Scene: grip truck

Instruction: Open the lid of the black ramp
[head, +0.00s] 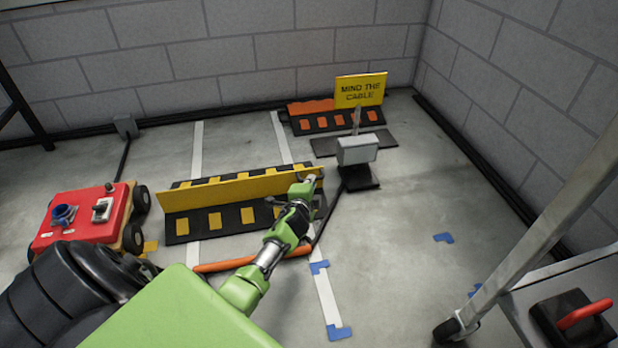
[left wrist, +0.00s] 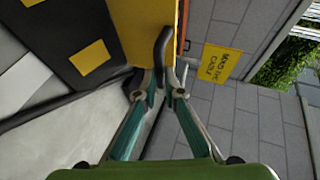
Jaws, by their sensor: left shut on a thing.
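The black ramp (head: 200,222) with yellow squares lies on the floor in the middle of the head view. Its long yellow lid (head: 215,190) stands raised along the ramp's middle, tilted up from it. In the left wrist view the fingers of my left gripper (left wrist: 160,78) are close together at the yellow lid (left wrist: 142,30), with the black ramp (left wrist: 65,35) to the left. The exact contact is partly hidden by the fingers. My right gripper is not in view.
An orange cable (head: 240,262) lies on the floor in front of the ramp. A red cart (head: 85,218) stands at left. A yellow sign (head: 360,90), a grey box (head: 357,150) and an orange-lidded ramp (head: 335,122) are behind.

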